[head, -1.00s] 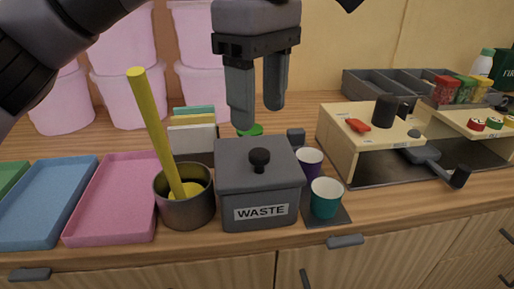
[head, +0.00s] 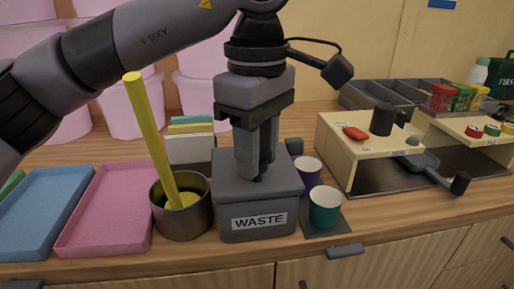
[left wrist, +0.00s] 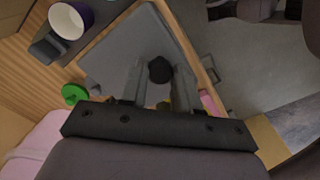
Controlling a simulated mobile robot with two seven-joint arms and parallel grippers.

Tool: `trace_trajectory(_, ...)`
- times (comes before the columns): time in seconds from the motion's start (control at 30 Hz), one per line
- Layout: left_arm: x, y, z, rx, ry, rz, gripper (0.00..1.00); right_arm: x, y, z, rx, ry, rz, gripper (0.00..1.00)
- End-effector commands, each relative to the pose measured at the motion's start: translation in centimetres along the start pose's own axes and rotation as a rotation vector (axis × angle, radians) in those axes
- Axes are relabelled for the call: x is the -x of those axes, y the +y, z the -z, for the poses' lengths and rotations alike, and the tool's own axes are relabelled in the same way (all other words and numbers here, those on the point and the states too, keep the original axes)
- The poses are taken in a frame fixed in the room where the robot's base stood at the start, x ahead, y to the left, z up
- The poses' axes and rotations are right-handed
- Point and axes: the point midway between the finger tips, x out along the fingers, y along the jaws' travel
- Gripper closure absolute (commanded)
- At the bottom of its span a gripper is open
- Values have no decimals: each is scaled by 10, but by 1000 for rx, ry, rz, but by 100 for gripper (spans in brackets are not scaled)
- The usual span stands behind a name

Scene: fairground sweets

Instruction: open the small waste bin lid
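The small grey waste bin (head: 258,222), labelled WASTE, stands on the wooden counter with its flat grey lid (head: 287,182) on. The lid also shows in the left wrist view (left wrist: 115,52). My left gripper (head: 257,174) points straight down over the lid, its fingers low and close to the lid top. In the left wrist view the dark round knob (left wrist: 160,69) sits between the fingertips, with a narrow gap on each side, so the gripper looks open around it. In the head view the fingers mostly hide the knob. My right gripper is not in view.
A metal pot (head: 181,219) with a yellow stick (head: 148,135) stands close left of the bin. A teal cup (head: 325,208) and a purple cup (head: 308,172) stand close right. Pink (head: 105,214) and blue trays (head: 45,215) lie farther left; a cream stand (head: 340,150) is right.

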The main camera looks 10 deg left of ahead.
Motion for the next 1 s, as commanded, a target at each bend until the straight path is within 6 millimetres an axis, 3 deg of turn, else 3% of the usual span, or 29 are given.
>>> trace_trajectory(0.27, 5, 1, 1, -1, -16, 18, 100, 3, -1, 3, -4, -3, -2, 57)
trace_trajectory(0.53, 20, 6, 6, 0, -93, 95, 100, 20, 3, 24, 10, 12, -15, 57)
trace_trajectory(1.0, 42, 27, 27, 7, -86, 86, 100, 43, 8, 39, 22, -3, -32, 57)
